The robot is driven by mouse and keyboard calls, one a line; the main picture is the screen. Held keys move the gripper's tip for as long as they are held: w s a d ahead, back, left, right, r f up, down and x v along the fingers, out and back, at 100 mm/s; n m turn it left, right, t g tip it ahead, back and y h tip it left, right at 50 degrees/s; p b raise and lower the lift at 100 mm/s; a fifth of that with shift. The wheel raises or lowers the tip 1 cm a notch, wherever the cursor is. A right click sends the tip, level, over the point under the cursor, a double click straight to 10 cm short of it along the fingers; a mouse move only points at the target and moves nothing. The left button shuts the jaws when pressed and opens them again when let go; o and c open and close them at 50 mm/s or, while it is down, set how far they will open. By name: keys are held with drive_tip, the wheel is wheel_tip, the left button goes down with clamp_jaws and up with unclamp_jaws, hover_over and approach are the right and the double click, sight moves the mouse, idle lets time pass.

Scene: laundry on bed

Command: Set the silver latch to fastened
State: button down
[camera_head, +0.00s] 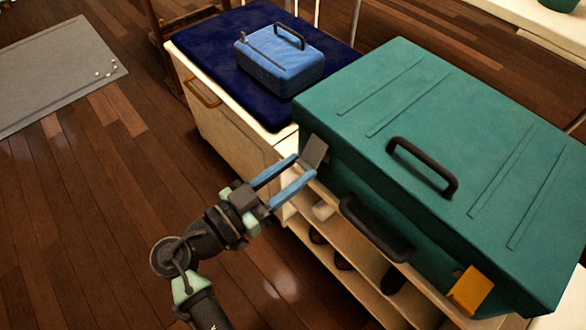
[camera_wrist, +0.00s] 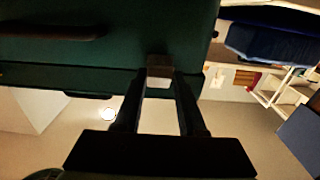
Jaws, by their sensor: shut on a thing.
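The silver latch (camera_head: 314,151) is a small grey plate at the left end of the front face of a large teal case (camera_head: 440,130). My gripper (camera_head: 305,167) reaches it from the lower left, with its two blue fingers at the plate. In the wrist view, the latch (camera_wrist: 159,62) shows as a dark brownish plate between the tips of my gripper (camera_wrist: 163,78), which is shut on it. The fingertips partly hide the latch, and I cannot tell whether it is fastened.
An orange latch (camera_head: 470,290) is at the case's right front. Black handles sit on the lid (camera_head: 424,168) and front (camera_head: 375,230). The case stands on an open shelf (camera_head: 325,262). A blue case (camera_head: 280,60) lies on a navy-topped cabinet (camera_head: 205,125).

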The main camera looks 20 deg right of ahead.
drive_tip(key=shift+f, duration=0.2)
drive_tip(key=f+h+b, duration=0.1)
drive_tip(key=h+b, duration=0.1)
drive_tip(key=b, duration=0.4)
drive_tip(key=d+f+t+h+b, duration=0.1)
drive_tip(key=b, duration=0.5)
drive_tip(key=d+t+h+b, duration=0.1)
drive_tip(key=h+b, duration=0.1)
drive_tip(key=b, duration=0.4)
drive_tip(key=shift+w+d+f+h, duration=0.25)
drive_tip(key=shift+w+f+h, duration=0.05)
drive_tip(key=shift+w+f, duration=0.1)
drive_tip(key=shift+r+b, duration=0.1)
drive_tip(key=shift+b, duration=0.2)
drive_tip(key=shift+d+r, duration=0.1)
drive_tip(key=shift+c, duration=2.4)
unclamp_jaws()
